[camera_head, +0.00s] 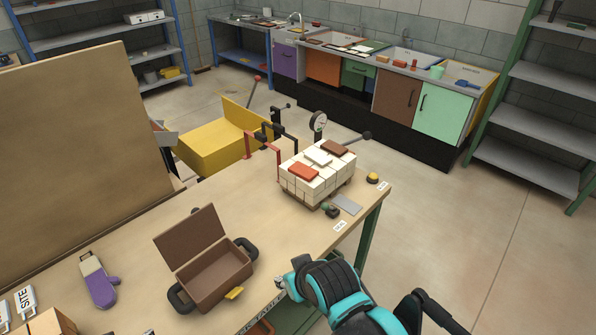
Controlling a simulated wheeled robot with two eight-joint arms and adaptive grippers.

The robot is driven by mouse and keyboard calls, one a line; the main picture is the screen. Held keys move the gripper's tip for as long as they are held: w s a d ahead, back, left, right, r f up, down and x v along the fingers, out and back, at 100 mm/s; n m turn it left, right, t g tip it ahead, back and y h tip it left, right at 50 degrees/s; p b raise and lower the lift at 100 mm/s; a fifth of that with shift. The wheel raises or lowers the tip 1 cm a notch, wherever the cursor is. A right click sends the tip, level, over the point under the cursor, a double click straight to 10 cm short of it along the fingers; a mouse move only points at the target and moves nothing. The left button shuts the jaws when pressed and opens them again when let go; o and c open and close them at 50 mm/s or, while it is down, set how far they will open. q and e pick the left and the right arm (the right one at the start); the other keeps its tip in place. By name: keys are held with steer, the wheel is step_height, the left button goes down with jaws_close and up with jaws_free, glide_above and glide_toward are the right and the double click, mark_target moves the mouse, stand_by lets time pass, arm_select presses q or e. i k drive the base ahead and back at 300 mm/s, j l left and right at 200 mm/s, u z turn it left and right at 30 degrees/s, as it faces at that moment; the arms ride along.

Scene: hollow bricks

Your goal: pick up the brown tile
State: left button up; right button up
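The brown tile (335,147) lies flat on top of a block of white bricks (322,182), at its far right end. A white tile (318,157) and an orange-red tile (303,171) lie in line with it on the same top. My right arm, teal and black, comes in at the bottom right, well apart from the bricks. A black part at its lower right (436,311) looks like the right gripper, cut off by the frame edge; its fingers cannot be made out. My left gripper is not in view.
The bricks stand near the far right corner of the wooden table (290,225). A small dark green object (331,210), grey plate (347,204) and yellow-black item (373,178) lie beside them. An open brown case (213,270) stands nearer. A round gauge (319,123) rises behind the bricks.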

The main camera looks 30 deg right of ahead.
mark_target(336, 149)
steer(key=l+z, duration=0.2)
steer(key=z, duration=0.25)
steer(key=i+l+z, duration=0.15)
steer(key=z, duration=0.3)
steer(key=i+l+z, duration=0.25)
steer(key=i+l, duration=0.45)
steer(key=i+l+z, duration=0.3)
steer(key=i+l, duration=0.3)
steer(key=i, duration=0.15)
